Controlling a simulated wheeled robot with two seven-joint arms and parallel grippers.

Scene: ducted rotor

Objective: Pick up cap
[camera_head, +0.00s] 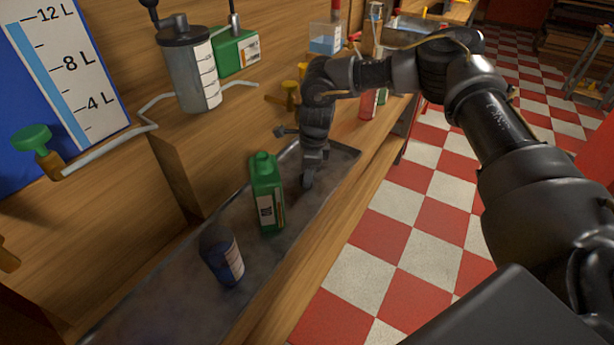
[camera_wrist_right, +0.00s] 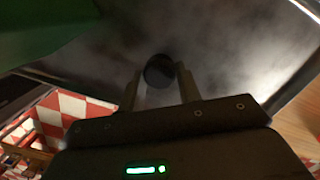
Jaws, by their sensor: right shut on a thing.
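The cap (camera_wrist_right: 159,71) is a small dark round piece. In the right wrist view it sits between the two fingertips of my right gripper (camera_wrist_right: 160,88), which is shut on it. In the head view my right gripper (camera_head: 308,182) points down at the metal tray (camera_head: 345,155), just right of a green bottle (camera_head: 267,205). The cap cannot be made out there, and I cannot tell whether it touches the tray. My left gripper is not in view.
A dark blue bottle (camera_head: 224,262) with a label stands nearer in the tray. Bare checkered floor lies to the right of the bench.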

